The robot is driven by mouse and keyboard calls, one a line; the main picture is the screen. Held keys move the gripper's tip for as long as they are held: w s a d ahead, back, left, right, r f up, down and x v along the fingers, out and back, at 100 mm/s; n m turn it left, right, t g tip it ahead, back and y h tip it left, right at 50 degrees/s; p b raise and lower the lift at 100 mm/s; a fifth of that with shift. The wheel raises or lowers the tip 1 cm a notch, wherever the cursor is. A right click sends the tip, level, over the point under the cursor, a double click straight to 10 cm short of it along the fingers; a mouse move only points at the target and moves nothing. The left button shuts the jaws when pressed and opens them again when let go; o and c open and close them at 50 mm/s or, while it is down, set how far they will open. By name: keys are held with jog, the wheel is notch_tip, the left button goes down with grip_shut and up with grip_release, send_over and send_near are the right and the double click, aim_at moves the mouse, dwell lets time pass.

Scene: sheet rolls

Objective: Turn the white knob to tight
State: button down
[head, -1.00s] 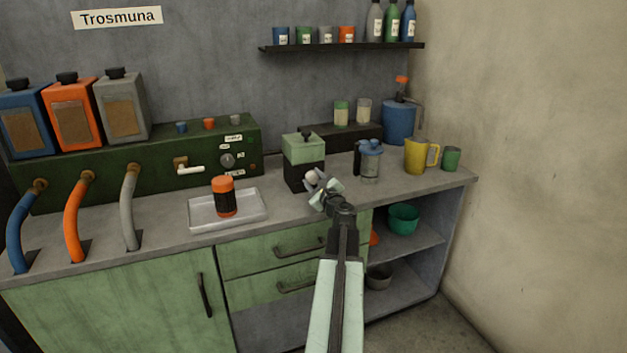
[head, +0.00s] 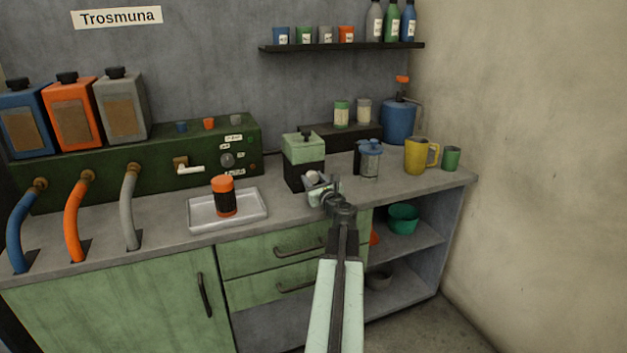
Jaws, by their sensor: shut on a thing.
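The white knob (head: 312,175) is on the front of a small box (head: 303,160) with a pale green top and a black lower part, standing on the counter. My gripper (head: 314,182) reaches up from the lower right to the box front and is shut on the white knob. Its jaws cover much of the knob, and I see no tight mark on it from here.
A tray (head: 262,212) with an orange and black jar (head: 224,198) lies left of the box. A glass jug (head: 370,162) with a blue lid and a yellow mug (head: 415,156) stand to the right. The counter between box and tray is clear.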

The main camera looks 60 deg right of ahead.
dwell(0.3)
jog(key=c, duration=0.9)
grip_release()
jog(key=shift+o, duration=0.2)
jog(key=v, duration=0.8)
